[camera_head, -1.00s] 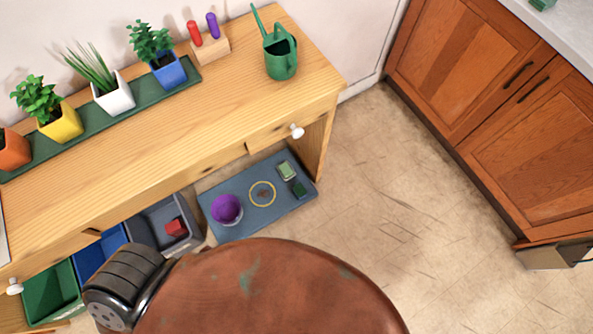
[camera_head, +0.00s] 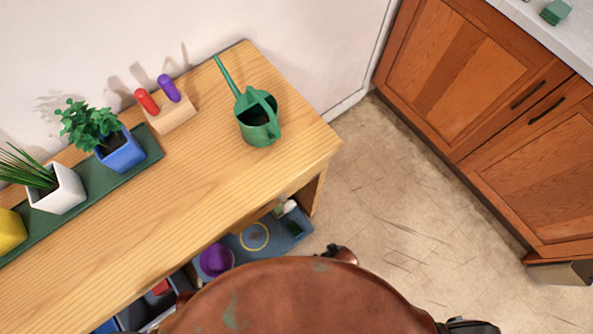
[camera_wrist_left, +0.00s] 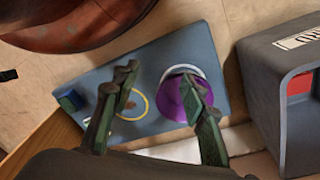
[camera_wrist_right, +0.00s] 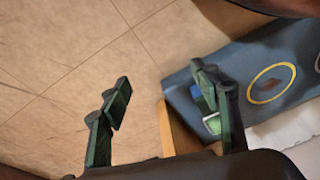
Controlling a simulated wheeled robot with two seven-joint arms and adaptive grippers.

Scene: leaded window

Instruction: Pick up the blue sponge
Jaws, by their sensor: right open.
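A small block with a blue side and a dark green face, likely the blue sponge (camera_wrist_left: 70,100), lies near the edge of the blue-grey mat (camera_wrist_left: 150,55) in the left wrist view. In the head view it is a small dark green patch (camera_head: 294,228). In the right wrist view a blue piece (camera_wrist_right: 195,92) shows partly behind a finger. My left gripper (camera_wrist_left: 160,80) is open above the mat, with the sponge beyond its left finger. My right gripper (camera_wrist_right: 160,78) is open and empty, mostly over bare floor, its right finger overlapping the mat's corner.
A purple bucket (camera_head: 216,260) and a yellow ring (camera_head: 254,237) are on the mat below the wooden table (camera_head: 190,190). A pale green-and-white item (camera_wrist_right: 212,122) is beside the sponge. A grey bin (camera_wrist_left: 262,85) stands near the mat. The floor (camera_head: 390,200) at right is clear.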

